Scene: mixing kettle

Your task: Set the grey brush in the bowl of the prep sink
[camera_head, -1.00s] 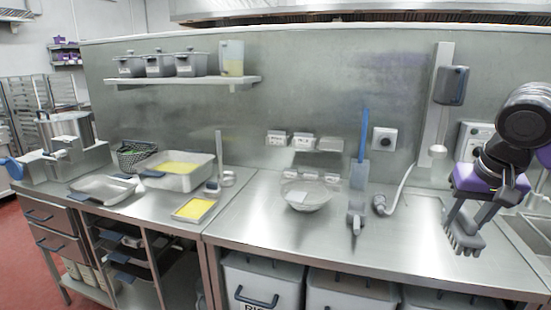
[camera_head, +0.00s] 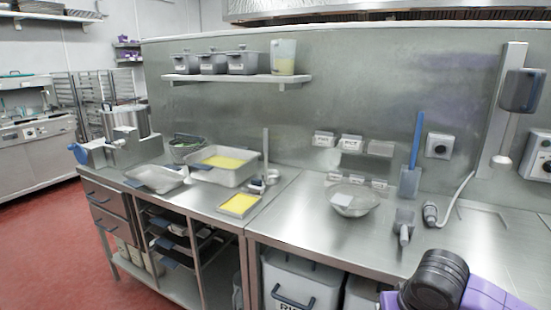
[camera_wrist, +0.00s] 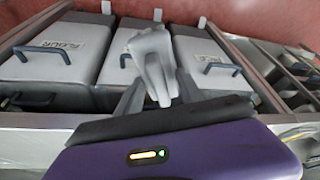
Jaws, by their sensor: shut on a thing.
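My gripper (camera_wrist: 160,95) is shut on the grey brush (camera_wrist: 152,55) in the wrist view. The brush sticks out beyond the fingers, in front of the bins under the counter. In the head view only my arm's black and purple parts show at the lower right; the fingers and the brush are out of that picture. The prep sink's bowl is not in view in either current frame.
The steel counter (camera_head: 330,225) carries a clear bowl (camera_head: 353,199), a grey scoop (camera_head: 404,226) and a hose nozzle (camera_head: 431,213). Lidded bins (camera_wrist: 65,48) stand beneath it. Yellow-filled trays (camera_head: 239,205) are on the left. Red floor (camera_head: 60,230) is open at left.

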